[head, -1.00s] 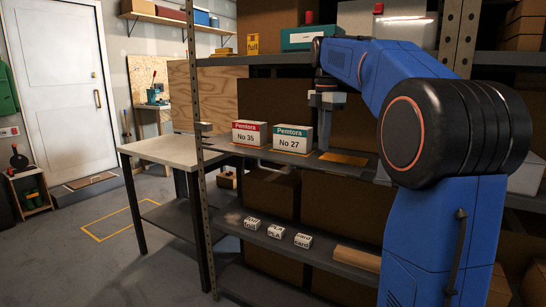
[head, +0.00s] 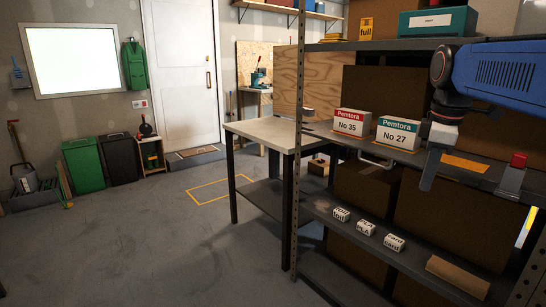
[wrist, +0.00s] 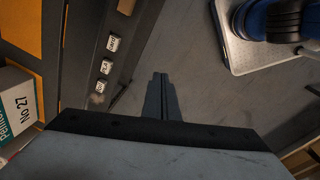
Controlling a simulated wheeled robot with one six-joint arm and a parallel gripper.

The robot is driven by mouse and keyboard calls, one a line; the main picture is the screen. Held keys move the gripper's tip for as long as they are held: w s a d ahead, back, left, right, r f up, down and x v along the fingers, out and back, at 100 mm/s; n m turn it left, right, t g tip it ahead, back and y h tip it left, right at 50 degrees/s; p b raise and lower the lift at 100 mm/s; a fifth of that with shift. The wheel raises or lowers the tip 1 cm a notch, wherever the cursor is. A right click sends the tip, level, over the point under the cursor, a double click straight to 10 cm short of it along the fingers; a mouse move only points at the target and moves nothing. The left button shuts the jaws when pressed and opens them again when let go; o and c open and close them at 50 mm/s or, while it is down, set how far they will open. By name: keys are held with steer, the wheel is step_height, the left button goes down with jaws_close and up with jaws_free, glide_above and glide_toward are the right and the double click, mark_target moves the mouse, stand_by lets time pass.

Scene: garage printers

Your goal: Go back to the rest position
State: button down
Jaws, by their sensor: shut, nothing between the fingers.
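My gripper (head: 431,168) hangs in front of the upper shelf at the right of the head view, pointing down. In the wrist view its fingers (wrist: 161,97) are together with nothing between them, over the grey floor. A white and teal box marked No 27 (head: 396,134) stands on the shelf to the left of my gripper, apart from it. That box also shows at the left edge of the wrist view (wrist: 20,108). A white and red box marked No 35 (head: 351,123) stands left of it.
The metal shelf rack (head: 297,150) has a lower shelf with several small white labelled blocks (head: 366,228) and a cardboard piece (head: 457,277). A red-capped grey object (head: 515,172) is at the upper shelf's right. A table (head: 265,135) stands left; the floor (head: 150,240) is open.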

steer(key=s+a+f+m+t, duration=0.1)
steer(key=s+a+f+m, duration=0.2)
steer(key=s+f, duration=0.6)
steer(key=s+a+f+m+t, duration=0.2)
steer(key=s+a+f+m, duration=0.2)
steer(key=s+f+m, duration=0.4)
step_height(320, 180, down, 5)
steer(key=shift+s+a+r, duration=0.2)
steer(key=shift+s+a, duration=0.1)
steer(key=shift+s, duration=0.85)
